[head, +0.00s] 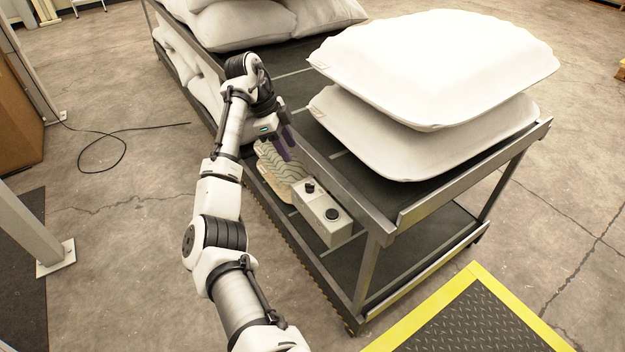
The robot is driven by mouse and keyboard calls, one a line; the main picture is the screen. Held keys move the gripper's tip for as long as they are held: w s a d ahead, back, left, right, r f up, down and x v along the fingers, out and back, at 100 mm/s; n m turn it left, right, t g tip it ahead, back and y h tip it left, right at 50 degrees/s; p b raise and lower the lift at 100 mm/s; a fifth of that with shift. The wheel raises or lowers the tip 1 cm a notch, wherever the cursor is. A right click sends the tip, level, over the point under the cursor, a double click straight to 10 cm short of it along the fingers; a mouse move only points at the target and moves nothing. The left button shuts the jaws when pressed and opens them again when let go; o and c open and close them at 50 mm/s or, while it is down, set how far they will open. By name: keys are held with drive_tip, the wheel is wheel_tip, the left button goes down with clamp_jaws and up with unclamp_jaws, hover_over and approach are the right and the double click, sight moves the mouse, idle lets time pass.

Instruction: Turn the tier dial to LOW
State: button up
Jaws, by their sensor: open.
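A light grey control box (322,228) is fixed to the near side of the cart, just under its top edge. It carries a smaller black knob (309,188) and a larger round black knob (332,214). I cannot tell which is the tier dial, and no labels or pointer marks are readable. My gripper (287,147) is open, with dark purple fingers, and looks empty. In the picture it is above and left of the box, apart from both knobs.
The metal cart (405,212) has two stacked white pillows (430,75) on top and more pillows (250,22) at its far end. A patterned pad (279,170) lies beside the box. A yellow-edged mat (480,315) is at lower right. A cable (105,135) lies on the floor.

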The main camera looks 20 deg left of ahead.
sight(309, 184)
drive_tip(key=b+x, duration=0.1)
drive_tip(key=x, duration=1.2)
drive_tip(key=shift+w+d+f+b, duration=0.1)
drive_tip(key=shift+f+b, duration=0.05)
drive_tip(key=shift+b, duration=0.15)
clamp_jaws()
